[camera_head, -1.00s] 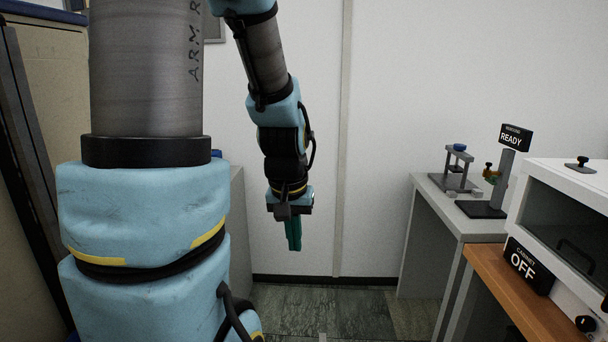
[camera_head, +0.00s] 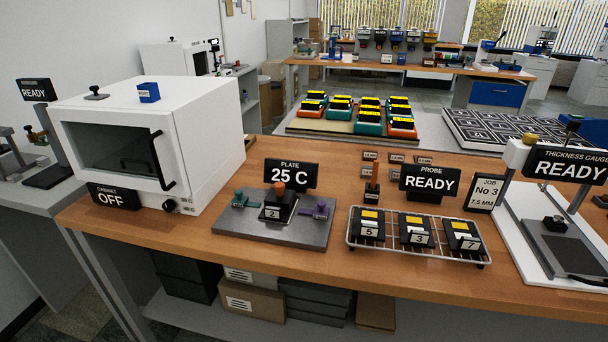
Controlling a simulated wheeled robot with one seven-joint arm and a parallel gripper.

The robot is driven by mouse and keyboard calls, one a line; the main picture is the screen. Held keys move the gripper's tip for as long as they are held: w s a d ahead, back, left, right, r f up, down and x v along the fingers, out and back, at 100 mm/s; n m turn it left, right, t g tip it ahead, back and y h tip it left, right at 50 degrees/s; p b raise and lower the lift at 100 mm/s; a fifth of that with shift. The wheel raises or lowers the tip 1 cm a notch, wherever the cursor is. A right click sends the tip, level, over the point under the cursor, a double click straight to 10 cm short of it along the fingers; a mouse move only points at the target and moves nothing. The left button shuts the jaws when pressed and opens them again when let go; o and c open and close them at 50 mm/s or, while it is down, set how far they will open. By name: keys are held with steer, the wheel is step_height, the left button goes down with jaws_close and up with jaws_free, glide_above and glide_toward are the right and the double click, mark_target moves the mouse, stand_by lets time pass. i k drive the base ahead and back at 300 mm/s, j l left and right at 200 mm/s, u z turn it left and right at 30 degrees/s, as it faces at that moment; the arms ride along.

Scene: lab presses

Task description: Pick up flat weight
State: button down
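My gripper is out of view, so its state is hidden. No thing in view is labelled as the flat weight, and I cannot tell for sure which one it is. A dark block with an orange knob (camera_head: 279,187) and a tag "2" stands on the grey metal plate (camera_head: 255,235), between a teal-knobbed clamp (camera_head: 239,198) and a purple-knobbed clamp (camera_head: 320,210). A wire rack (camera_head: 390,251) to its right holds black pieces with yellow tops, tagged 5 (camera_head: 369,228), 3 (camera_head: 416,232) and 7 (camera_head: 463,237).
A white cabinet (camera_head: 205,120), its sign reading OFF, stands on the wooden bench (camera_head: 345,275) at left. A thickness gauge (camera_head: 510,215) stands at right. Signs read PLATE 25 C (camera_head: 291,173), PROBE READY (camera_head: 429,180) and JOB No 3 (camera_head: 483,193). The bench's front strip is clear.

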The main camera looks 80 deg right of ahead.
mark_target(279, 196)
steer(key=z, duration=2.2)
